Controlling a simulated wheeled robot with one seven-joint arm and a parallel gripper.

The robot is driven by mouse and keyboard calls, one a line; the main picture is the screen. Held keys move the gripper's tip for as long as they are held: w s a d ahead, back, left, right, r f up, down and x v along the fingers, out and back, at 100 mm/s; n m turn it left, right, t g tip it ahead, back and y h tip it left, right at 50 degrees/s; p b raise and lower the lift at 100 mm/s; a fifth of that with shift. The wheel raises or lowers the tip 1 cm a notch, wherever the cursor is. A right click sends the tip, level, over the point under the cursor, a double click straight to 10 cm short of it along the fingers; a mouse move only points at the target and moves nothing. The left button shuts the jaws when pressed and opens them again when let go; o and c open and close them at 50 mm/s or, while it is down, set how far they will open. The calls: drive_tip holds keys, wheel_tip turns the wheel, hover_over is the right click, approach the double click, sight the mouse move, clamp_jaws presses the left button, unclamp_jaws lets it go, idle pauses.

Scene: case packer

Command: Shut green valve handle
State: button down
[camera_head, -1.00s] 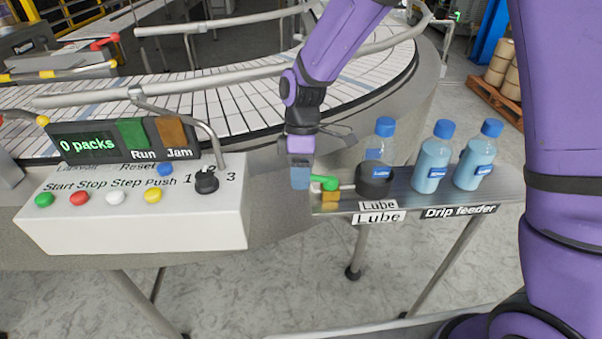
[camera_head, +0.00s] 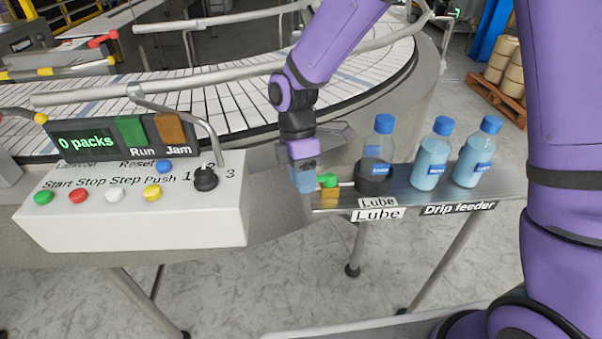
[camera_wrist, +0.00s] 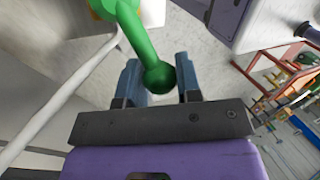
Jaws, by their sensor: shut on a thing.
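The green valve handle (camera_head: 328,180) sits on a small orange valve body (camera_head: 330,194) at the left end of the steel shelf, beside the black lube cup (camera_head: 373,184). My gripper (camera_head: 305,183) is at the handle's left, its blue fingers pointing down. In the wrist view, the green handle (camera_wrist: 132,32) reaches in from the top left, and its round knob lies between the two fingers of my gripper (camera_wrist: 159,72). The fingers are shut on the knob. In the head view, the fingers hide the handle's outer end.
A clear bottle with a blue cap (camera_head: 382,145) stands in the cup. Two blue bottles (camera_head: 432,165) (camera_head: 474,161) stand further right on the shelf (camera_head: 405,195). The white button panel (camera_head: 130,225) is at the left. The curved conveyor (camera_head: 240,98) and its rail lie behind.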

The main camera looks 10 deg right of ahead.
drive_tip(key=shift+s+d+n+t+h, duration=0.65)
drive_tip(key=shift+d+n, duration=0.3)
drive_tip(key=shift+n, duration=1.3)
drive_tip(key=shift+s+d+n+t+h, duration=0.4)
drive_tip(key=shift+s+d+n, duration=0.45)
drive_tip(key=shift+n, duration=1.35)
drive_tip(key=shift+s+d+n+t+h, duration=0.6)
drive_tip(key=shift+d+n, duration=0.45)
drive_tip(key=shift+n, duration=1.2)
drive_tip(key=shift+d, duration=0.1)
drive_tip(key=c, duration=1.1)
unclamp_jaws()
drive_tip(key=shift+r, duration=0.1)
drive_tip(key=v, duration=1)
drive_tip(key=shift+r, duration=0.35)
